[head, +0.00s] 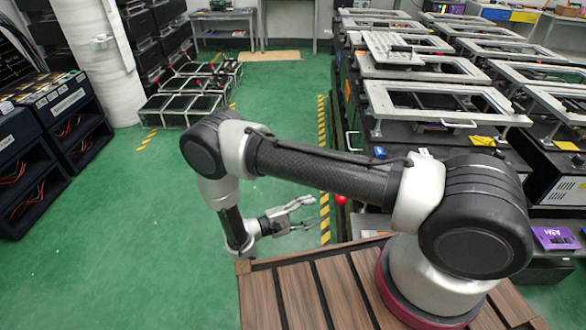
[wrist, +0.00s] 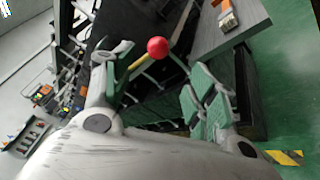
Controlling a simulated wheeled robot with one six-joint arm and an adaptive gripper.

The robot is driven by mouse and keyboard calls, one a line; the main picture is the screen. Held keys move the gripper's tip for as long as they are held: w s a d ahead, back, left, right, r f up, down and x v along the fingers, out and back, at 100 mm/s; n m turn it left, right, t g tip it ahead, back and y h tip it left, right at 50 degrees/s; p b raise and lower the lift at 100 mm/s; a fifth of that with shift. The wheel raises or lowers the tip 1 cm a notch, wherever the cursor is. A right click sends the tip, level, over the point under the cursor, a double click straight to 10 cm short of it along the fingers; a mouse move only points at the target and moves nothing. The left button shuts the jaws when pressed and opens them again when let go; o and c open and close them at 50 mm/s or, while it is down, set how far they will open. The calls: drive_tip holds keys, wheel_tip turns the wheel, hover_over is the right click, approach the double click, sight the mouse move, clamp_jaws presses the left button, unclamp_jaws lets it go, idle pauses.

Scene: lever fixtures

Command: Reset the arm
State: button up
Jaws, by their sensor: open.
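My gripper (head: 314,214) is open and empty at the end of my arm, low beside the row of grey machines. Its two fingers spread at either side of the wrist view (wrist: 160,62). A red ball knob (head: 341,199) shows just right of the fingertips in the head view. In the wrist view the red knob (wrist: 157,48) sits on a yellowish rod and appears between the fingertips, apart from both. How far it lies beyond them is hard to tell. The lower end of the rod is partly hidden.
Dark machines with light metal frames (head: 440,98) line the right side. Black shelving units (head: 48,140) stand at the left. Low dark crates (head: 190,95) sit at the back. The green floor (head: 130,235) between is clear, with yellow-black tape (head: 323,150) along the machines.

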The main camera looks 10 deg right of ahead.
drive_tip(key=s+d+r+n+g+y, duration=0.1)
drive_tip(key=s+d+n+g, duration=0.25)
drive_tip(key=s, duration=0.25)
wheel_tip(320, 180, up, 23)
drive_tip(key=s+d+m+g+y, duration=0.1)
drive_tip(key=s+m+g+y, duration=0.3)
drive_tip(key=y, duration=0.6)
drive_tip(key=s+d+r+m+t+y, duration=0.3)
drive_tip(key=d+r, duration=0.3)
drive_tip(key=r, duration=0.6)
drive_tip(key=s+d+r+m+t+y, duration=0.3)
drive_tip(key=s+d+r+t, duration=0.2)
drive_tip(key=r, duration=0.7)
drive_tip(key=shift+s+d+m+y, duration=0.15)
drive_tip(key=shift+d+m+y, duration=0.2)
drive_tip(key=shift+d, duration=0.75)
